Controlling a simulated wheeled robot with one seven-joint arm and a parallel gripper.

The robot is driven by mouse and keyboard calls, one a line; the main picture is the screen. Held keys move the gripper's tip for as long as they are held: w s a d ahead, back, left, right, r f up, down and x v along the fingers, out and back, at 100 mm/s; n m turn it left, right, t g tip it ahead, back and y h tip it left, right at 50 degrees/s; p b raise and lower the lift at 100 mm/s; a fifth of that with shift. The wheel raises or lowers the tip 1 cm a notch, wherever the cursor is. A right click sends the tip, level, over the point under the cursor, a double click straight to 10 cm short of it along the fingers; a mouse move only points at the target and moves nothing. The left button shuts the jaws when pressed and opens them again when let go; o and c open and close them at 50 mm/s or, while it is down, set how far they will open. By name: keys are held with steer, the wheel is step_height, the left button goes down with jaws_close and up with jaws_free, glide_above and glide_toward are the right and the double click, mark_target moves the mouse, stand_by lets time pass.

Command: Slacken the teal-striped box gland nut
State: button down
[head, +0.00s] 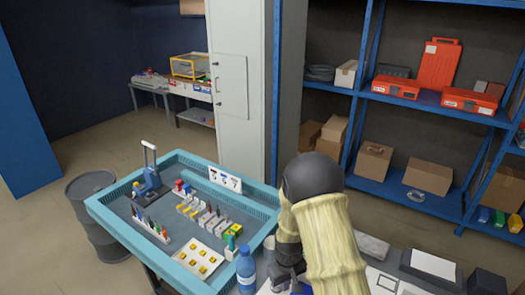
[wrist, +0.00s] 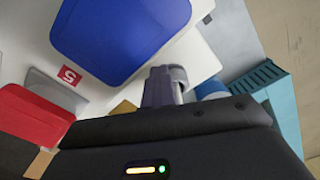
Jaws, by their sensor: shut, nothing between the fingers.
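I cannot make out a teal-striped box or its gland nut in either view. My gripper (wrist: 168,82) shows as shut grey fingers at the lower middle of the wrist view, with nothing between them. In the head view my gripper (head: 288,278) is low in the picture, right of the teal-rimmed tray, partly covered by my pale-sleeved arm. A blue rounded panel (wrist: 115,35) lies on a white surface just beyond the fingers. A red rounded panel (wrist: 35,120) is at the left, beside a small red tag (wrist: 70,75) with a number.
The teal-rimmed tray (head: 105,213) holds several small parts, with its edge also at the right of the wrist view (wrist: 280,95). A blue bottle (head: 246,268) stands close left of my gripper. A white-and-grey box (head: 432,266) sits at right. Blue shelving (head: 430,105) stands behind.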

stand_by(0.4)
steer(key=shift+s+d, duration=0.15)
steer(key=shift+s, duration=0.1)
step_height(320, 180, up, 6)
steer(key=p, duration=0.4)
steer(key=shift+d, duration=0.1)
stand_by(0.3)
steer(key=shift+s+p, duration=0.1)
steer(key=shift+p, duration=0.25)
